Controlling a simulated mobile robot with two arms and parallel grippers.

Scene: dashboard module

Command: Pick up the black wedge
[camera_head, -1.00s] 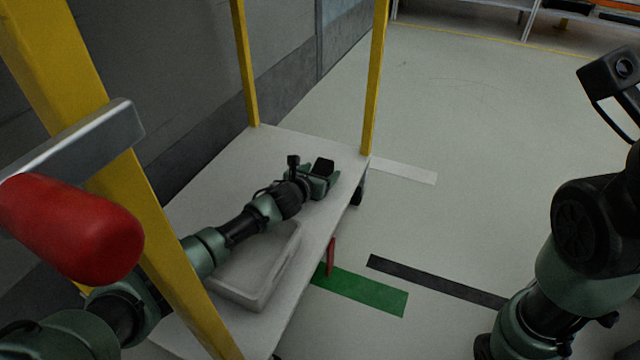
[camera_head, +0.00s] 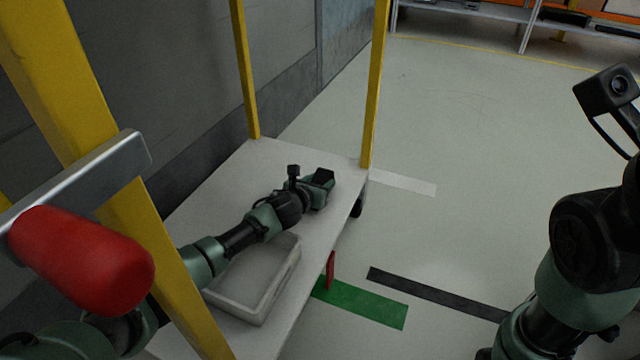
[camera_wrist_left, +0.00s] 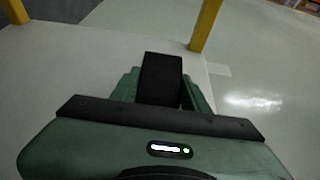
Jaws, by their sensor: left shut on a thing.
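The black wedge (camera_head: 324,176) is a small dark block held at the tip of my left arm, low over the far part of the white cart shelf (camera_head: 220,175). It also shows in the left wrist view (camera_wrist_left: 160,78), upright between the green fingers. My left gripper (camera_head: 321,184) is shut on it. I cannot tell whether the wedge still touches the shelf. My right arm is at the right edge of the head view, but its gripper is out of the picture.
A grey tray (camera_head: 237,307) lies on the shelf below my left forearm. Yellow posts (camera_head: 375,90) rise at the cart's corners. A red handle grip (camera_head: 80,260) is close at the left. A wall stands behind the cart. Open floor lies to the right.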

